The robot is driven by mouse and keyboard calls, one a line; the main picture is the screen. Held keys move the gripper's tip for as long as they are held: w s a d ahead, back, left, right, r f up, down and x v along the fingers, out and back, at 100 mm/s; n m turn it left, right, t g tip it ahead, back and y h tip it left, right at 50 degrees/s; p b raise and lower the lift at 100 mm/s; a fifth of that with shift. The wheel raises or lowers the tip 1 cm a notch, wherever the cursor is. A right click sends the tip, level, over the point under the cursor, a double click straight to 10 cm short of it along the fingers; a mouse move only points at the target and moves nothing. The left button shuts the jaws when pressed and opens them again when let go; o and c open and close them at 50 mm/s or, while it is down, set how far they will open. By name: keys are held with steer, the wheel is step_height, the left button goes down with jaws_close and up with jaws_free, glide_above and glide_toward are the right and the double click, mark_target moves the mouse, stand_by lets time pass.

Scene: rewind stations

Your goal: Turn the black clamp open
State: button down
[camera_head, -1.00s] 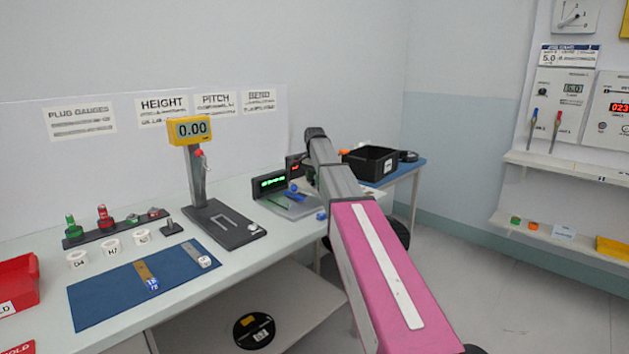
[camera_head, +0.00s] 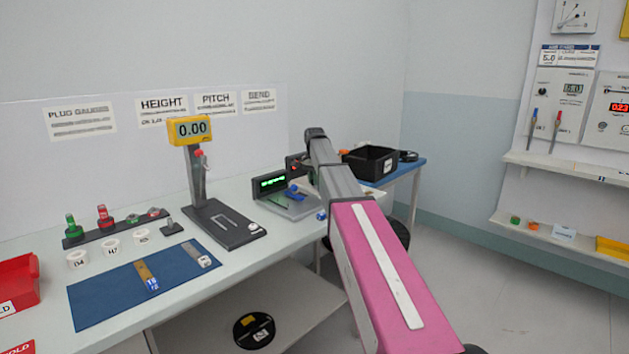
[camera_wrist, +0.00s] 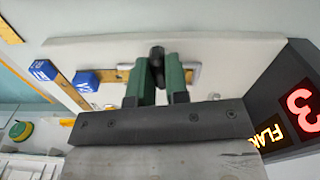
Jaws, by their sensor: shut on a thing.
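The black clamp (camera_wrist: 157,55) stands between the two green fingers of my gripper (camera_wrist: 160,78) in the wrist view. The fingers are shut on it, and their tips hide its lower part. The clamp sits by a pale plate (camera_wrist: 225,47) with a metal strip behind the fingers. In the head view my arm reaches to the bench's far right end, beside the station with the green display (camera_head: 272,183). The clamp cannot be made out there.
Blue tagged blocks (camera_wrist: 86,81) lie left of the fingers in the wrist view. A dark display box with red digits (camera_wrist: 298,105) stands close on the right. A black bin (camera_head: 370,163) stands behind my arm on a side table.

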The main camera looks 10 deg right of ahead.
steer(key=n, duration=1.2)
steer(key=shift+n, duration=1.9)
steer(key=c, duration=1.1)
jaws_free()
